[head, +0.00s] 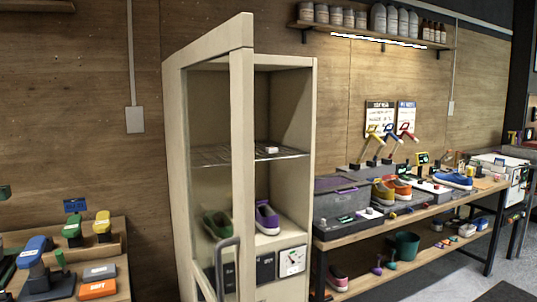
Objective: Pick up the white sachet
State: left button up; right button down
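A small white item (272,150) lies near the front right of the wire shelf (225,156) in a tall cream cabinet (303,130). It may be the white sachet, but it is too small to tell. The cabinet's glass door (242,120) stands swung out, its handle (228,262) low on the free edge. The white item shows to the right of the door's edge, not behind the glass. Neither of my grippers is in view.
Below the wire shelf are a purple shoe (267,218) and a green shoe (217,224) behind the glass. A crowded workbench (400,222) stands right of the cabinet. A bench with brushes (102,226) is at left.

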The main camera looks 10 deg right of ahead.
aim_at(271, 150)
jog(key=i+l, duration=0.1)
jog(key=l, duration=0.3)
jog(key=i+l, duration=0.1)
jog(key=l, duration=0.3)
jog(key=i+l, duration=0.1)
jog(key=l, duration=0.3)
jog(key=i+l, duration=0.1)
jog(key=l, duration=0.3)
jog(key=i+l, duration=0.2)
jog(key=l, duration=0.15)
jog(key=i+l+z, duration=0.1)
jog(key=l, duration=0.25)
jog(key=i+l, duration=0.4)
jog(key=i, duration=0.25)
jog(key=i+l, duration=0.1)
jog(key=i, duration=0.3)
